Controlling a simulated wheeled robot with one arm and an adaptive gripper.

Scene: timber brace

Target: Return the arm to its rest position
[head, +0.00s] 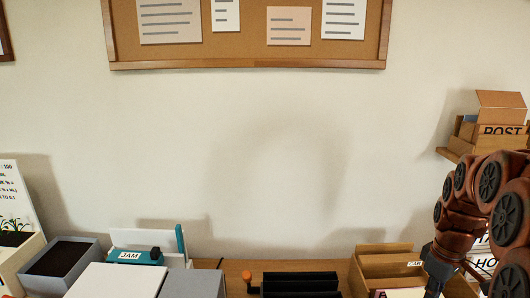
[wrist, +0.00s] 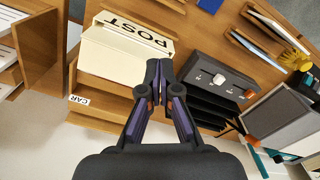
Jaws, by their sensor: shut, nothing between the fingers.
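My arm (head: 480,215), with its red-brown links, is bent at the right side of the head view. My gripper (wrist: 159,72) shows in the middle of the wrist view with its dark fingers together and nothing between them. In the head view its dark end is low at the right, partly cut off by the bottom edge. In the wrist view the fingertips overlap the edge of a cream box marked POST (wrist: 125,55); I cannot tell how far above it they are.
A wooden box (head: 385,265) stands beside the arm, and a black slotted rack (head: 300,284) is to its left. A wall shelf (head: 458,155) holds a box marked POST. A switch panel (wrist: 215,78) shows in the wrist view. The wall's middle is clear.

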